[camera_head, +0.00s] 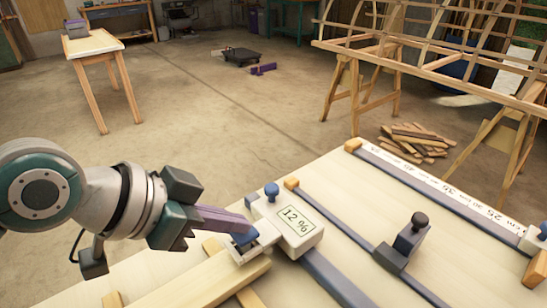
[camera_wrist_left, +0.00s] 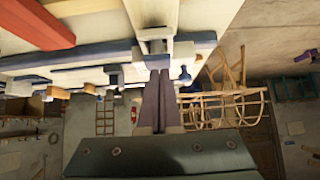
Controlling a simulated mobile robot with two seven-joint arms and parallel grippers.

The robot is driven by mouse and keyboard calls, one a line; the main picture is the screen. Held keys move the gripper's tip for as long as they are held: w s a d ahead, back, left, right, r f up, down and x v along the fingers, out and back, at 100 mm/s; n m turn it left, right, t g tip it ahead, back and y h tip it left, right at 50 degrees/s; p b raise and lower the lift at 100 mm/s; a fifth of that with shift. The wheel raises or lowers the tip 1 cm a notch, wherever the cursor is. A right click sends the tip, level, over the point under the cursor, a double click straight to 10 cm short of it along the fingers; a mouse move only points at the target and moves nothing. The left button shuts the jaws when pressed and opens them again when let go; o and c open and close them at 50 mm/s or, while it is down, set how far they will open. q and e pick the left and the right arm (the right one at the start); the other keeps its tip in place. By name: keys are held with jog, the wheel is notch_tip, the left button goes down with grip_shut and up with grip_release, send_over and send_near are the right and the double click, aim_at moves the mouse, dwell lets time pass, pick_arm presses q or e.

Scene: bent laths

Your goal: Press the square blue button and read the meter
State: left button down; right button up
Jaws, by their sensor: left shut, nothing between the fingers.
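The meter (camera_head: 306,232) is a white box on the bench, and its display (camera_head: 296,220) reads "12 %". A blue round knob (camera_head: 271,190) stands at its far left corner. The square blue button (camera_head: 245,239) is at the meter's left side, partly hidden by my fingers. My left gripper (camera_head: 247,225) comes in from the left, its purple fingers shut and empty, with the tips at the button. I cannot tell whether they touch it or whether it is pressed down. In the left wrist view, the shut fingers (camera_wrist_left: 159,74) end against a pale fitting.
Pale wooden laths (camera_head: 205,285) lie on the bench (camera_head: 330,185) near the meter. A dark clamp (camera_head: 403,243) stands on a bar to the right. A scale strip (camera_head: 450,192) runs along the far edge.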

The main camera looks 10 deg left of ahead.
pick_arm(q)
jog(key=shift+f+b, duration=0.45)
jog(key=shift+f, duration=0.5)
pick_arm(e)
jog(key=shift+f, duration=0.45)
pick_arm(q)
jog(key=shift+s+a+f, duration=0.1)
jog(key=shift+f, duration=0.05)
pick_arm(e)
jog(key=shift+a, duration=0.1)
pick_arm(q)
jog(key=shift+s+f, duration=0.1)
jog(key=r+p, duration=0.5)
jog(key=shift+w, duration=0.2)
jog(key=p+v, duration=0.1)
jog(key=v, duration=0.8)
jog(key=shift+s+r, duration=0.15)
jog(key=shift+r, duration=0.25)
pick_arm(e)
notch_tip(320, 180, up, 6)
jog(key=shift+s+a, duration=0.25)
